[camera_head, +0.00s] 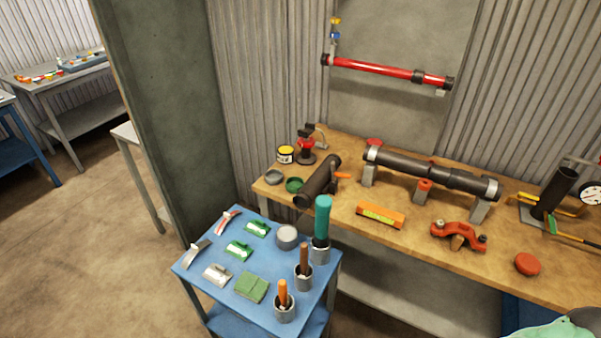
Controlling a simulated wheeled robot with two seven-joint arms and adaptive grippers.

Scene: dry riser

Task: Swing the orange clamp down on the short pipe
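A short dark pipe (316,184) lies slantwise on the left part of the wooden workbench. An orange piece (342,175), like a clamp's handle, sticks out at its right side. It looks roughly level; whether the clamp presses on the pipe is too small to tell. A separate orange-red coupling-like piece (470,231) lies on the bench front at right, apart from the short pipe. Neither of my grippers is in view.
A long dark pipe (425,172) rests on stands behind. An orange level (380,215) lies in front of it. A blue cart (225,292) with brushes and handled tools stands before the bench's left end. A dark upright cylinder (552,193) stands at right.

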